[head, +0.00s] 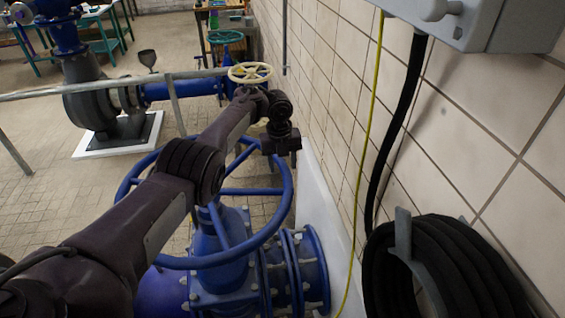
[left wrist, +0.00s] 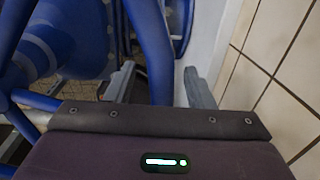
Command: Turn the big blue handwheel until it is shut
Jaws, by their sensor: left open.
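The big blue handwheel (head: 250,191) lies roughly level on top of a blue valve body (head: 222,245), below my left arm in the head view. My left gripper (head: 280,158) is at the far right part of its rim, pointing down. In the left wrist view the two grey fingers of my left gripper (left wrist: 160,84) are apart, with a blue bar of the handwheel (left wrist: 150,45) between them. I cannot tell whether either finger touches it. My left arm hides part of the wheel's middle and left side. My right gripper is not in view.
A tiled wall (head: 450,130) stands close on the right, with a grey box (head: 500,25) and a coiled black hose (head: 440,270). A yellow cable (head: 368,130) hangs there. A grey rail (head: 80,88) and a cream handwheel (head: 250,72) are beyond. Open floor is at left.

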